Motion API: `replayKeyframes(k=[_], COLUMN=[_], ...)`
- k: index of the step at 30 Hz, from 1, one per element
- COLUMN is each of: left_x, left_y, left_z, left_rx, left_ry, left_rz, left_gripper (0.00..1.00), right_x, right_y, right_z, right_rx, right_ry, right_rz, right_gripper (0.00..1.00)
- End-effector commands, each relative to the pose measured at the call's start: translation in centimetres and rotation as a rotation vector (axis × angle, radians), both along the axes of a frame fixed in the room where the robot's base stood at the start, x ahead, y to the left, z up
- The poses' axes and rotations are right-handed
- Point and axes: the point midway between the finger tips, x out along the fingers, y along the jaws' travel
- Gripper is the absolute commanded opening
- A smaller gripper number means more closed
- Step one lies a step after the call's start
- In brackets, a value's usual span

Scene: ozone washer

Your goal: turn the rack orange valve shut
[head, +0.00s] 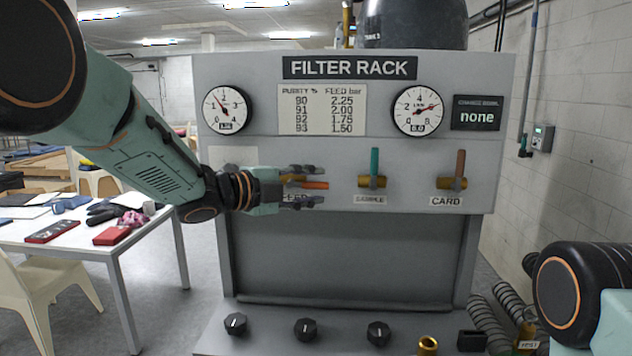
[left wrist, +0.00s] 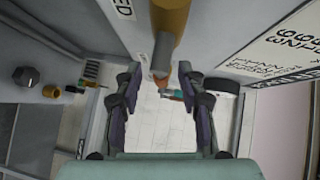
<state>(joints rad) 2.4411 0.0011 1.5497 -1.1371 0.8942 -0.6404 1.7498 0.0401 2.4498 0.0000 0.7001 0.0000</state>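The orange valve lever (head: 312,185) is on the rack front above the FEED label, pointing right, about level. In the left wrist view the orange lever tip (left wrist: 161,88) shows at the end of a dark stem, below a brass body (left wrist: 171,16). My left gripper (head: 308,186) is at this valve, with one finger above the lever and one below. In the left wrist view its fingers (left wrist: 160,100) stand apart with the lever between them and gaps at both sides. The valve body is mostly hidden in the head view. My right gripper is out of view.
On the filter rack (head: 345,265), a teal SAMPLE lever (head: 375,162) and a brownish CARD lever (head: 460,163) stand upright to the right. Two gauges and a chart are above. Several black knobs (head: 305,328) line the lower ledge. A white table (head: 105,235) stands left.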

Motion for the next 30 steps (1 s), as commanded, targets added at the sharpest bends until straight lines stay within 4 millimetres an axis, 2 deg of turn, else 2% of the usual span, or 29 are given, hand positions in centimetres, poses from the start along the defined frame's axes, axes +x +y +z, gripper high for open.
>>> replayKeyframes(k=[4,14,27,30], left_x=[0.87,1.11,1.08,1.07], left_y=[-0.93,-1.15,-1.14,-1.15], left_z=[-0.13,-0.27,-0.28,-0.29], left_rx=[0.001,-0.002,-0.001,-0.001], left_ry=[0.001,0.002,0.001,0.002], left_rz=[0.000,0.001,0.000,0.000], left_gripper=[0.40,0.40,0.02,0.00], right_x=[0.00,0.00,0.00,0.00], right_y=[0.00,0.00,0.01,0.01], right_z=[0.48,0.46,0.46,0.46], right_rx=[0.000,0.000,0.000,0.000], right_ry=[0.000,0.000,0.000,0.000], right_rz=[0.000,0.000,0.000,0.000], right_gripper=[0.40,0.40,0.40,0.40])
